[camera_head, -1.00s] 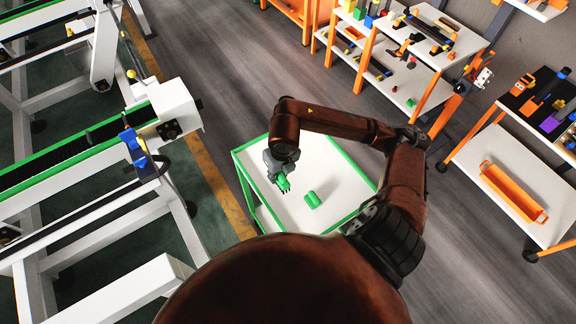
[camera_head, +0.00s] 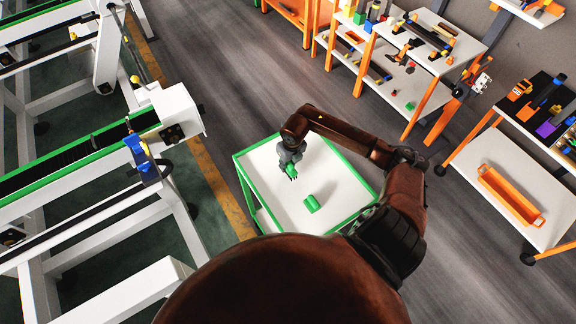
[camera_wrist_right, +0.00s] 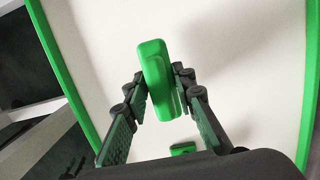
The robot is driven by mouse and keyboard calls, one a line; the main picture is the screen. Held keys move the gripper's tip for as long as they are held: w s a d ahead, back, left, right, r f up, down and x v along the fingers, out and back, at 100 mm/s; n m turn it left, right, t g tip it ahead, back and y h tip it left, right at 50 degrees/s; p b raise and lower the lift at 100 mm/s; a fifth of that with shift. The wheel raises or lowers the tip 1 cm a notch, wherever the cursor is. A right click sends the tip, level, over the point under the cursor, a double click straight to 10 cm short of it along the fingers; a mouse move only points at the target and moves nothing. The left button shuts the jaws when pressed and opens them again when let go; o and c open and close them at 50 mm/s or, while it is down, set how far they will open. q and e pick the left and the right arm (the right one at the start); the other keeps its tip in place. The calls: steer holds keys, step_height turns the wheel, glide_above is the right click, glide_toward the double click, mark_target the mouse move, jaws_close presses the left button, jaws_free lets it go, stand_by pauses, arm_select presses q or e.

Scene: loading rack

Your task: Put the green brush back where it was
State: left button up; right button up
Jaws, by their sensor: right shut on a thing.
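My right gripper (camera_head: 291,175) is over the white-topped table with a green rim (camera_head: 345,195). In the right wrist view, my right gripper (camera_wrist_right: 160,88) is shut on the green brush (camera_wrist_right: 155,70), a rounded green block with a narrower part along one side. The white top lies behind it. In the head view the brush is small and hard to tell from the green finger pads. A separate green piece (camera_head: 312,203) lies on the table top, towards my body from the gripper. My left gripper is out of view.
A white and green conveyor frame (camera_head: 75,150) stands on the left. Shelves with several tools (camera_head: 440,50) stand at the back right. An orange tray (camera_head: 510,195) sits on a cart at the right. Much of the white table top is clear.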

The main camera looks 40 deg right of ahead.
steer(key=shift+f, duration=0.75)
steer(key=shift+f, duration=0.1)
steer(key=o, duration=1.1)
steer(key=shift+r, duration=0.6)
steer(key=r, duration=0.3)
steer(key=s+r+b, duration=0.1)
steer(key=r, duration=0.7)
steer(key=shift+s+a+b, duration=0.1)
steer(key=shift+s+b, duration=0.3)
